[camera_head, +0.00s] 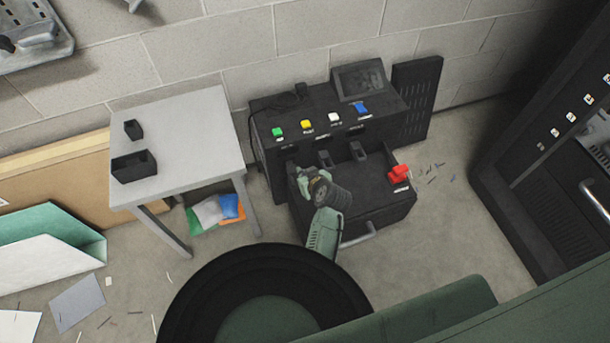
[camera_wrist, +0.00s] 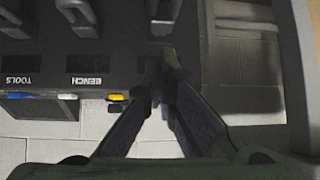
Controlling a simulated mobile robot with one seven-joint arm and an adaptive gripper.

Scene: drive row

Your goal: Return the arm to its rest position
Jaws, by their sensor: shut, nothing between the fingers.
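My arm reaches over the black console (camera_head: 270,117) in the head view, with its pale green and black links above the console's lower ledge. My gripper (camera_head: 298,172) is at the console's front, below the row of coloured blocks. In the wrist view my gripper (camera_wrist: 165,80) has its two fingers together, with nothing seen between them. Beyond the fingers is a dark panel with upside-down labels, BENCH (camera_wrist: 88,81) and TOOLS (camera_wrist: 17,80). The fingertips are dark, and I cannot tell whether they touch the panel.
A grey table (camera_head: 195,110) with two black bins stands at left. Green (camera_head: 278,132), yellow (camera_head: 306,125), white (camera_head: 334,118) and blue (camera_head: 361,108) blocks line the console. A red block (camera_head: 398,173) sits on its ledge. A dark cabinet (camera_head: 520,180) stands at right.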

